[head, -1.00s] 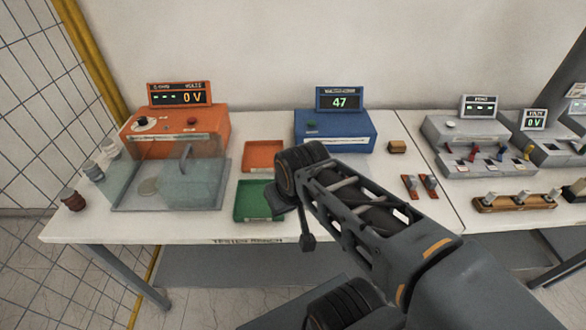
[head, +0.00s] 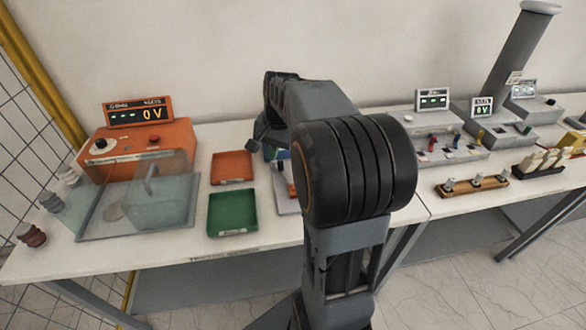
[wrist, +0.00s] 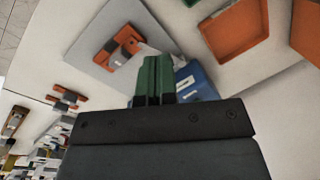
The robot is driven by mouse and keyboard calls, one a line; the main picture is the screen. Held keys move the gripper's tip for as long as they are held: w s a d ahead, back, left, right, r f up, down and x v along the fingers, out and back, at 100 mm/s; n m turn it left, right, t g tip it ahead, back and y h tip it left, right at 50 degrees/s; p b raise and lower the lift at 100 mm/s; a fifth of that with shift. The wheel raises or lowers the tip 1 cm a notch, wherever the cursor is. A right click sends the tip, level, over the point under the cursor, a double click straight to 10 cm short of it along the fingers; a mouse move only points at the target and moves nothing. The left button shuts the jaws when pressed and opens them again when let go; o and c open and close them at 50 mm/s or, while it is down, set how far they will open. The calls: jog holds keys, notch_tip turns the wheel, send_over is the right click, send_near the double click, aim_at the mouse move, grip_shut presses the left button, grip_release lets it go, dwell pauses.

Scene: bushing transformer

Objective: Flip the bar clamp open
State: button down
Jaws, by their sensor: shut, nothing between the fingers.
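What looks like the bar clamp is an orange block with a small dark part and a pale piece (wrist: 120,48), on a grey plate (wrist: 92,25) in the wrist view. In the head view, a sliver of the grey plate (head: 288,204) shows beside my arm, which hides most of it. My gripper (wrist: 155,62) has green fingers, shut together and empty. The fingertips appear just beside the orange block in the wrist view; I cannot tell whether they touch it. The fingers are hidden in the head view.
A blue box (wrist: 196,86) lies behind the fingers. An orange tray (head: 232,167) and a green tray (head: 233,212) lie left of my arm. A clear cover (head: 160,195) stands by the orange tester (head: 138,147). Switch panels (head: 440,140) stand at right.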

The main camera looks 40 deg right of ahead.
aim_at(282, 168)
jog(key=w+d+f+m+y, duration=0.1)
jog(key=d+f+m, duration=0.2)
jog(key=d, duration=0.6)
jog(key=w+d+f+m+y, duration=0.2)
jog(key=d+m, duration=0.3)
jog(key=d, duration=0.3)
jog(key=shift+w+d+f+m+g+p, duration=0.2)
jog(key=shift+d+f+m+g+p, duration=0.15)
jog(key=shift+f, duration=0.55)
jog(key=p+x, duration=0.1)
jog(key=x, duration=0.9)
jog(key=shift+p, duration=0.3)
jog(key=a, duration=0.1)
jog(key=a+p, duration=0.1)
jog(key=a, duration=0.1)
jog(key=shift+w+r, duration=0.1)
jog(key=shift+w, duration=0.1)
jog(key=shift+w+a, duration=0.1)
jog(key=shift+a, duration=0.4)
